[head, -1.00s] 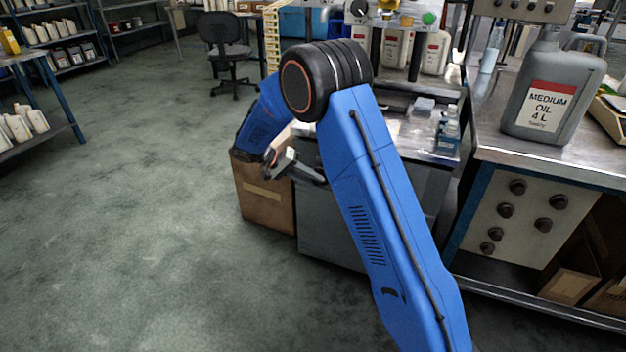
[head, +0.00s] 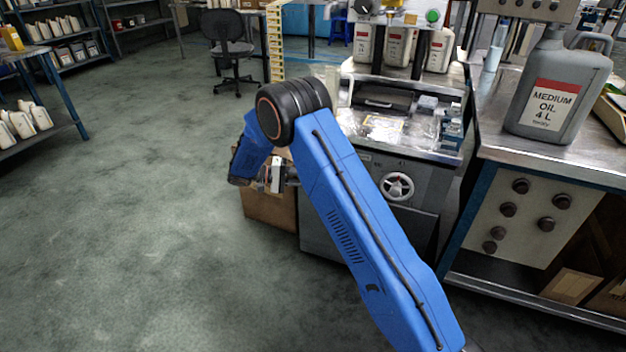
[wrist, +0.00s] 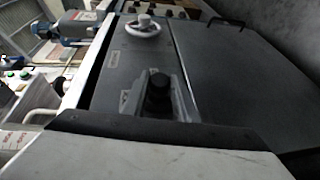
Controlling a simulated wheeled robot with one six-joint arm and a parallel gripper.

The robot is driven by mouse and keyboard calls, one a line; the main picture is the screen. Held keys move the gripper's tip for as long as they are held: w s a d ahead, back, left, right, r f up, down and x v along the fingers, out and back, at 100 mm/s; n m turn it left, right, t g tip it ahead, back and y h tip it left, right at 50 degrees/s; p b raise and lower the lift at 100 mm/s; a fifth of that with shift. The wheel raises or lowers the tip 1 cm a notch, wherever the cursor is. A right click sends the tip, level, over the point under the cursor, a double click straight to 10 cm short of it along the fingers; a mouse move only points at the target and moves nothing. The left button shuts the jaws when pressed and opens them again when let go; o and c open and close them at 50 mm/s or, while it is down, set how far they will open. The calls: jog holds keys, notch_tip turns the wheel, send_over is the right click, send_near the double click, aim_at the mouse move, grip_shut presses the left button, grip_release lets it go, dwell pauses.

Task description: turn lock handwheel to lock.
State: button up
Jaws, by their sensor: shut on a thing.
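A white handwheel (head: 397,186) is on the front of the grey cabinet (head: 345,225), right of my arm in the head view. It also shows near the top of the wrist view (wrist: 142,26), apart from my gripper. In the wrist view my gripper (wrist: 158,95) has its grey fingers shut around a dark round knob (wrist: 158,88) on the dark cabinet front. I cannot tell whether this knob is part of a second handwheel. In the head view my gripper (head: 288,174) is at the cabinet's left side, and the contact is hidden.
A cardboard box (head: 268,208) stands beside the cabinet on the left. A metal workbench (head: 500,145) with a grey oil can (head: 558,90) stands on the right. Small bottles (head: 451,132) stand on the cabinet top. The floor at left is clear.

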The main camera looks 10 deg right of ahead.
dwell(0.3)
jog(key=o, duration=1.1)
jog(key=shift+c, duration=0.2)
